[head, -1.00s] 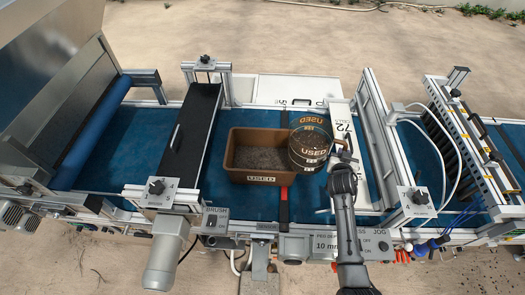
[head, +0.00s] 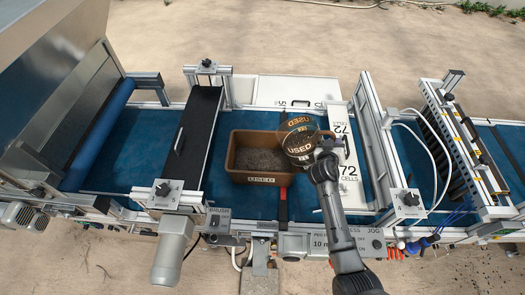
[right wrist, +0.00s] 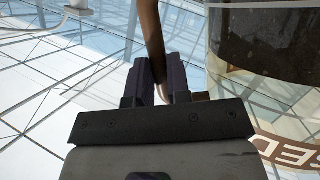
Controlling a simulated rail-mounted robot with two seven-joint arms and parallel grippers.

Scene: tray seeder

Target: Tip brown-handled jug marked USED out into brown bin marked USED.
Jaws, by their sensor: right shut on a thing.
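The jug marked USED (head: 300,150) is clear-walled with dark material inside. It is held over the right end of the brown bin, its label slanted and its body tilted slightly. The brown bin marked USED (head: 238,177) sits on the blue belt with dark grainy material in it. My right gripper (head: 322,148) is at the jug's right side, shut on its handle. In the right wrist view the brown handle (right wrist: 152,40) passes between the fingers, and the jug wall (right wrist: 265,45) with dark contents is at right. My left gripper is not in view.
A white panel marked 72 cells (head: 348,172) lies right of the bin. A black cross-roller bridge (head: 190,135) stands to the left, and a metal frame (head: 375,130) to the right. Blue belt (head: 140,150) is bare on the far left.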

